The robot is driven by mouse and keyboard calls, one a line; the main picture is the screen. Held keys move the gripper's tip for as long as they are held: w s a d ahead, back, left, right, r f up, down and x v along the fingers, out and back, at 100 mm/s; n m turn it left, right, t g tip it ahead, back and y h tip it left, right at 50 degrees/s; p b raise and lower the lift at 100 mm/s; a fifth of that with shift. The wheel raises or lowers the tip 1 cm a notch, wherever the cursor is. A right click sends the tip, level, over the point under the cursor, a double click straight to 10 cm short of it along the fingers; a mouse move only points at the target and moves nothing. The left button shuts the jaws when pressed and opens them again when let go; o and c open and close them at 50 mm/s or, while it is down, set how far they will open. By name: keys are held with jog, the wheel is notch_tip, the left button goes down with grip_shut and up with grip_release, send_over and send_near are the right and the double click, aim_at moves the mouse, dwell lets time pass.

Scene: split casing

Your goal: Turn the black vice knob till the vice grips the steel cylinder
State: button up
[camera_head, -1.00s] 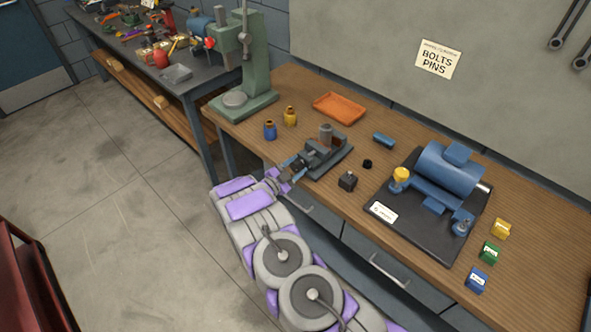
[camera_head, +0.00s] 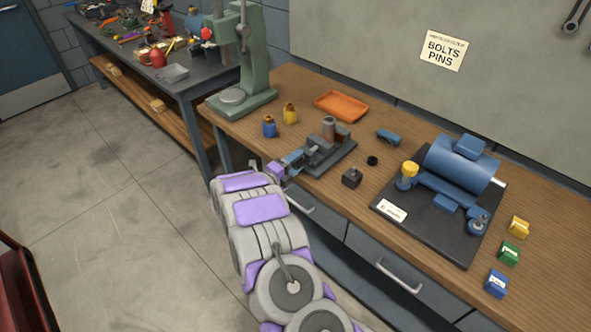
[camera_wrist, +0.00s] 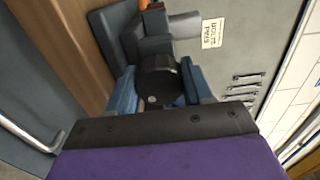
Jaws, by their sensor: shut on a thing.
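The small dark vice (camera_head: 329,153) sits on the wooden bench near its front edge. The steel cylinder (camera_head: 328,126) stands upright in it, beside a brown-red jaw face. In the wrist view part of the cylinder (camera_wrist: 186,25) shows beyond the vice body (camera_wrist: 147,35); whether the jaws touch it cannot be told. The black vice knob (camera_wrist: 158,80) is at the vice's near end. My gripper (camera_wrist: 157,88) has its blue fingers on both sides of the knob and is shut on it. In the head view my gripper (camera_head: 287,161) reaches the vice from the front.
A black block (camera_head: 352,177) and a small black ring (camera_head: 372,161) lie right of the vice. A blue motor (camera_head: 462,165) on a dark plate is farther right. Blue (camera_head: 269,127) and yellow (camera_head: 290,114) bottles and an orange tray (camera_head: 341,105) are behind left.

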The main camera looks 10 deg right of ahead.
jog(key=m, duration=0.1)
jog(key=m+b, duration=0.1)
jog(key=shift+a+f+m, duration=0.1)
jog(key=shift+f+m, duration=0.1)
jog(key=shift+m, duration=1.5)
jog(key=o, duration=0.7)
jog(key=shift+f, duration=0.1)
jog(key=shift+o, duration=0.3)
